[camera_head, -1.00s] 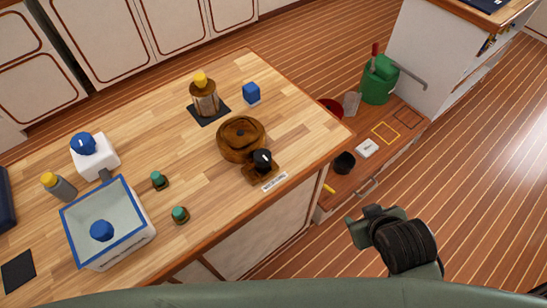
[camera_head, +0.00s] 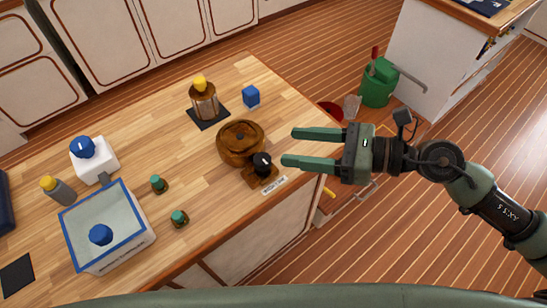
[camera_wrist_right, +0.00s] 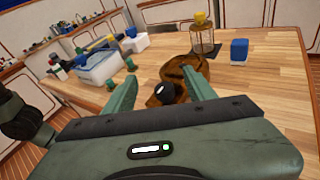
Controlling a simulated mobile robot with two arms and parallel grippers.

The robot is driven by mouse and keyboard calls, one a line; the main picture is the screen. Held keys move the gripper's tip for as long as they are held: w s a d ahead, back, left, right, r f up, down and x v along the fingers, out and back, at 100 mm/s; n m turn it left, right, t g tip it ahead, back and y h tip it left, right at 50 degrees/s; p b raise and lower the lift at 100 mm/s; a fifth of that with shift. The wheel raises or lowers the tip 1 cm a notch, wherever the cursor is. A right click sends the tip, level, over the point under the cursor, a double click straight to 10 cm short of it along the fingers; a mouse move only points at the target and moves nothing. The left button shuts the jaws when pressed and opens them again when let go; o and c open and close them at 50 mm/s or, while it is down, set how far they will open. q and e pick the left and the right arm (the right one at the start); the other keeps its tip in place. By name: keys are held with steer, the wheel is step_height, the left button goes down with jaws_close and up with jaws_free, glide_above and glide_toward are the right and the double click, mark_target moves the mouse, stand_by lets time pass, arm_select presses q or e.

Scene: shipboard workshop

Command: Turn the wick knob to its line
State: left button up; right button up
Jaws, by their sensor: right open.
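A black knob (camera_head: 262,160) with a white mark sits on a small brown wooden base (camera_head: 262,177) near the table's right edge, against a round brown wooden body (camera_head: 240,141). A white label (camera_head: 274,185) lies in front of it; its text is too small to read. My right gripper (camera_head: 287,148) is open and empty, just right of the knob, its fingers pointing left toward it. In the right wrist view the knob (camera_wrist_right: 166,89) shows between the two fingers, ahead of them. The knob's line cannot be made out. My left gripper is not in view.
A blue-rimmed bin (camera_head: 144,210), two green-topped knobs and a white dispenser (camera_head: 99,160) stand left. A green can (camera_head: 378,84) stands beyond the table's right side.

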mark_target(273, 169)
steer(key=a+f, duration=0.1)
steer(key=a+f+n+h+p, duration=0.1)
steer(key=a+f, duration=0.1)
steer(key=w+a+f+n+g+p, duration=0.1)
steer(key=f, duration=0.1)
steer(key=shift+a+f, duration=0.15)
steer(key=shift+f, duration=0.05)
steer(key=shift+w+a+f, duration=0.1)
steer(key=shift+a+f, duration=0.2)
steer(key=shift+a, duration=0.15)
